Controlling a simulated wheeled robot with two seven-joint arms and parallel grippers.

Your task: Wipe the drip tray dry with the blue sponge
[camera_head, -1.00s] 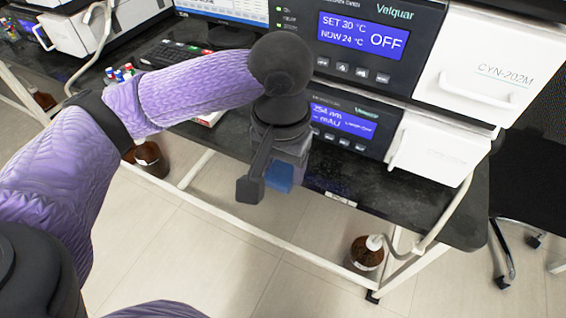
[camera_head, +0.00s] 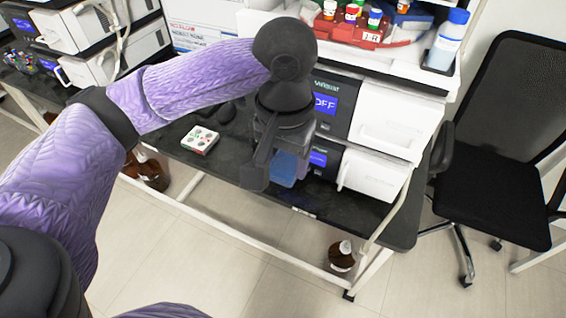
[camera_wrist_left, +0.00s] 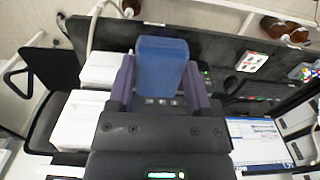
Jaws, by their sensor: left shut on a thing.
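The blue sponge (camera_head: 286,168) is held in my left gripper (camera_head: 272,174), which is shut on it. In the head view the gripper points down in front of the instrument stack, over the front part of the dark bench (camera_head: 225,165). In the left wrist view the sponge (camera_wrist_left: 161,66) sits between the two fingers of the left gripper (camera_wrist_left: 160,88), its blue face sticking out past them. I cannot make out the drip tray in either view; the arm and gripper cover part of the stack's front. My right gripper is not in view.
The instrument stack (camera_head: 385,135) has white modules and lit blue displays. A red rack of capped vials (camera_head: 352,38) and a blue-capped bottle (camera_head: 447,40) stand on top. A white card-like item (camera_head: 200,140) lies on the bench. A black chair (camera_head: 505,150) stands at right; a brown bottle (camera_head: 342,256) is below.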

